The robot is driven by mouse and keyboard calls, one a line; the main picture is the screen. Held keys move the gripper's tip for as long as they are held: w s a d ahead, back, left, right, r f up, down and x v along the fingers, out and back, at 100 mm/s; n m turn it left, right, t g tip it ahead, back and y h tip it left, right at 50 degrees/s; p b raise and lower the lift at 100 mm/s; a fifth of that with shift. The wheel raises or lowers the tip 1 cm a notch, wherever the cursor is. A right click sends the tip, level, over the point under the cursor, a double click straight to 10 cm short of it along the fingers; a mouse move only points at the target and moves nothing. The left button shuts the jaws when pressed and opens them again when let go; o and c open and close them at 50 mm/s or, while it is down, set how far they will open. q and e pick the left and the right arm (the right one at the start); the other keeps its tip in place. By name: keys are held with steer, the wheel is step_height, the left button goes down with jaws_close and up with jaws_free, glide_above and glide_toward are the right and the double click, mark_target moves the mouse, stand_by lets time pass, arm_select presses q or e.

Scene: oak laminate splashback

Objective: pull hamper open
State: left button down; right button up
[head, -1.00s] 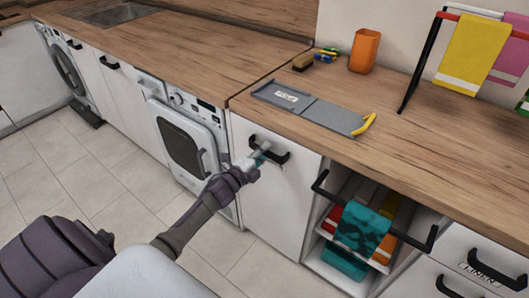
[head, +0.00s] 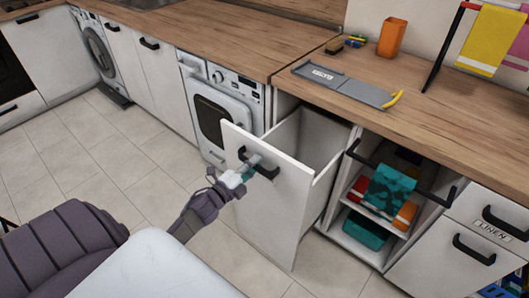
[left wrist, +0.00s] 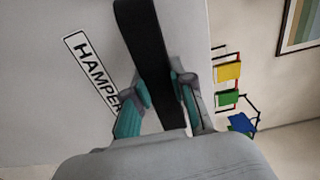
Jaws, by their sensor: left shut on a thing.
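The hamper (head: 268,205) is a tall white pull-out front under the wooden counter, and it stands well out from the cabinet line, showing its open interior (head: 312,140). Its black bar handle (head: 243,156) is on the upper front. My left gripper (head: 252,169) is shut on this handle. In the left wrist view the gripper's teal-padded fingers (left wrist: 163,98) lie on either side of the black handle (left wrist: 143,50). A HAMPER label (left wrist: 93,75) is on the white front beside it. My right gripper is not in view.
A washing machine (head: 222,115) stands left of the hamper. To the right, an open compartment has a black rail with a teal towel (head: 388,192). A grey folding board (head: 345,86) and an orange cup (head: 391,37) sit on the counter. The tiled floor (head: 130,160) in front is clear.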

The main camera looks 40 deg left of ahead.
arm_select(q)
steer(key=shift+s+a, duration=0.15)
steer(key=shift+s, duration=1.55)
steer(key=c, duration=1.3)
jaws_free()
steer(key=o, duration=0.3)
steer(key=shift+o, duration=0.2)
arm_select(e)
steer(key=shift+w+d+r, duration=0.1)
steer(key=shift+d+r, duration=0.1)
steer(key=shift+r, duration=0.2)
arm_select(q)
steer(key=s+a, duration=0.1)
steer(key=s, duration=1.1)
